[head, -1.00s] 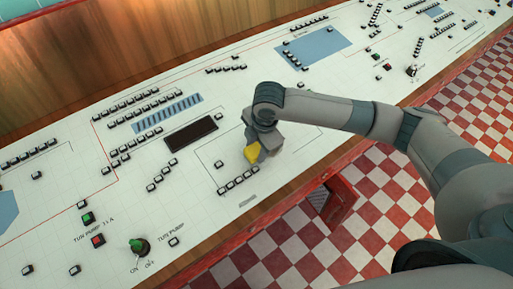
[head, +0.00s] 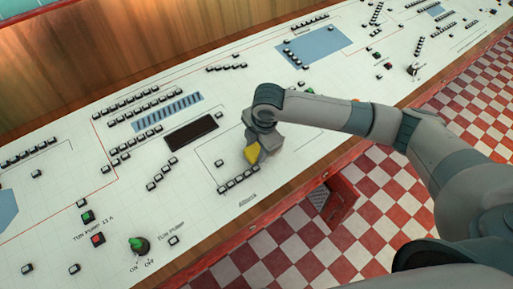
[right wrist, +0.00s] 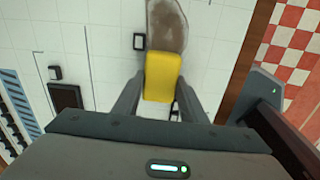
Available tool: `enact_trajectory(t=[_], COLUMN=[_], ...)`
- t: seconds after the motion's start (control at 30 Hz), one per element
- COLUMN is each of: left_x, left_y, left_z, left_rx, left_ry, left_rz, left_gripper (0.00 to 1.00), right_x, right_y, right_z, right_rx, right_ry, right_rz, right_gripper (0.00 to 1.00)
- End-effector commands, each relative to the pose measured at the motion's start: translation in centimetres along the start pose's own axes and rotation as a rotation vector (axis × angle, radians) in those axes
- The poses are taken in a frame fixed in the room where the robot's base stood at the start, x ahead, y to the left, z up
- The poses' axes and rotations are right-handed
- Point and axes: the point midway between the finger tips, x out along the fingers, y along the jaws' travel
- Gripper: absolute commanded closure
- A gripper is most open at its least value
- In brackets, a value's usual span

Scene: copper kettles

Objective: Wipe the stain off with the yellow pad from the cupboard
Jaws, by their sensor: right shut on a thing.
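The yellow pad (head: 252,153) is held over the white console top, and it also shows in the right wrist view (right wrist: 160,75). My right gripper (head: 257,149) is shut on it, with a finger on each side of the pad. The brown-grey stain (right wrist: 167,25) is on the white panel in the right wrist view, just beyond the pad's far edge. The stain is hidden behind my right arm and gripper in the head view. My left gripper is not in view.
Rows of small buttons (head: 238,180) and a dark display (head: 191,134) lie near the pad. A green knob (head: 139,246) stands at the lower left. A red cupboard (head: 340,199) shows below the console's wooden front edge, above a checkered floor (head: 372,207).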

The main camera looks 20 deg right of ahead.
Motion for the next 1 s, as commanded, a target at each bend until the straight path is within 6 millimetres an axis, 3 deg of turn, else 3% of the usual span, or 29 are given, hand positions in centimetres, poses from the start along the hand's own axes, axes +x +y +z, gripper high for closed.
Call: enact_trajectory(t=[0.63, 1.0], left_x=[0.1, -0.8], left_y=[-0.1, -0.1], left_z=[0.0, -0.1], left_rx=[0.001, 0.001], left_ry=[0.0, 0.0], left_rz=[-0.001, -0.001], left_gripper=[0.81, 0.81], right_x=[0.8, 0.5], right_y=[0.0, 0.1], right_z=[0.1, 2.5], right_rx=[0.001, 0.002], right_ry=[0.0, -0.001], right_rz=[0.0, 0.0], right_gripper=[0.8, 0.8])
